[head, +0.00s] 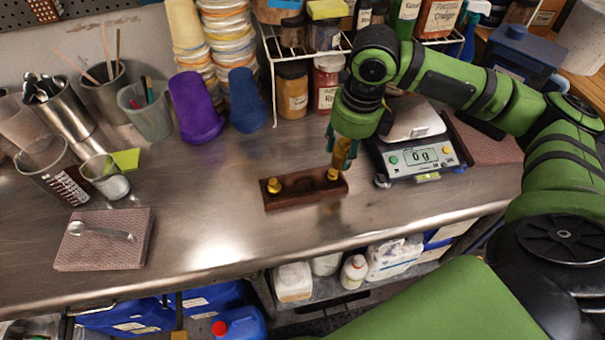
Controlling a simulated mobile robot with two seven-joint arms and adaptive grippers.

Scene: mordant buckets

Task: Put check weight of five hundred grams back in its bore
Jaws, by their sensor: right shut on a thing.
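A dark wooden weight block (305,198) sits on the steel bench in the middle of the head view. A brass weight (274,185) stands in its left end. My right gripper (338,166) points down over the block's right end and is shut on a second brass weight (332,175), mostly hidden by the fingers. This weight is at the block's right end; I cannot tell how deep it sits in a bore or whether it is just above one. My left gripper is not in view.
A scale (419,158) reading 0 g stands close right of the block. Behind are jars (292,90) on and under a wire rack, and purple (196,108) and blue cups (246,100). The bench between is clear.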

